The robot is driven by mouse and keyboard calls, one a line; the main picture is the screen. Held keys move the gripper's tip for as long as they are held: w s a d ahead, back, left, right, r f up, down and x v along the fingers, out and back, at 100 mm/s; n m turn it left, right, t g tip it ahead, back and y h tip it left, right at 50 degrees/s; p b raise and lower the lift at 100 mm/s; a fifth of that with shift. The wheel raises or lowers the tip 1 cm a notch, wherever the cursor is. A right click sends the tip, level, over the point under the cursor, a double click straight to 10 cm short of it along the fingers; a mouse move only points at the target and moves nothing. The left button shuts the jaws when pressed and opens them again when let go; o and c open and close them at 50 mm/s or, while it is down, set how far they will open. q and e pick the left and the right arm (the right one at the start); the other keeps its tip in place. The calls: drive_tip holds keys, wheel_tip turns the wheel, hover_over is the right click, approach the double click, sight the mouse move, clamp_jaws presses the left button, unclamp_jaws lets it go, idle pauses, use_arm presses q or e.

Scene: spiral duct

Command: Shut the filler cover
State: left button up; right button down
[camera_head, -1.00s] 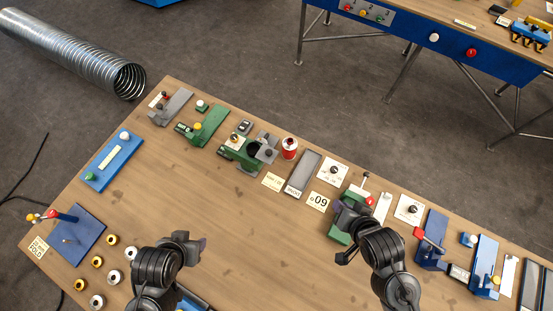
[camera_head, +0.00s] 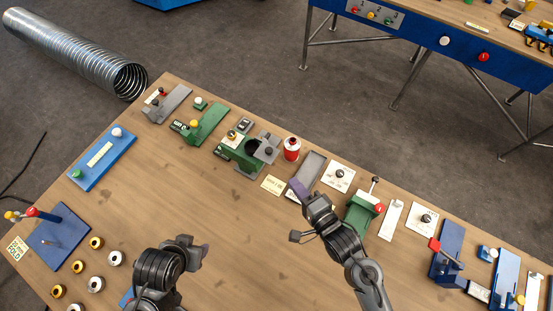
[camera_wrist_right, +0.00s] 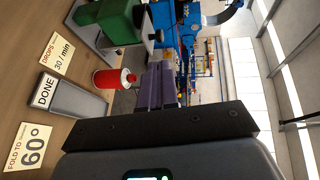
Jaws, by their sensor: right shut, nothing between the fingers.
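The green filler block (camera_head: 236,151) stands in the back middle of the table, with a dark round opening on top. Its grey cover plate (camera_head: 268,147), with a black knob, stands open to the right of the opening. The green block (camera_wrist_right: 122,22) also shows at the top of the right wrist view. My right gripper (camera_head: 297,187) has purple fingers (camera_wrist_right: 158,86) shut with nothing between them, in front of the filler and to its right, apart from the cover. My left gripper (camera_head: 205,254) is at the front left, far from the filler; its finger opening is unclear.
A red-and-white can (camera_head: 291,149) stands just right of the cover, between it and my right gripper's side. A grey DONE tray (camera_head: 310,167) lies behind my right gripper. A green block with a red button (camera_head: 363,213) stands to the right. The table's middle left is bare.

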drive_tip(key=p, duration=0.1)
approach(271, 153)
drive_tip(key=x, duration=0.5)
drive_tip(key=shift+w+a, duration=0.15)
drive_tip(key=shift+a, duration=0.1)
use_arm(q)
drive_tip(key=shift+d+r+p, duration=0.1)
drive_tip(key=shift+r+p, duration=0.2)
drive_tip(key=shift+r, duration=0.6)
use_arm(e)
drive_tip(key=shift+w+a+f, duration=0.2)
drive_tip(key=shift+w+a, duration=0.15)
drive_tip(key=shift+w, duration=0.2)
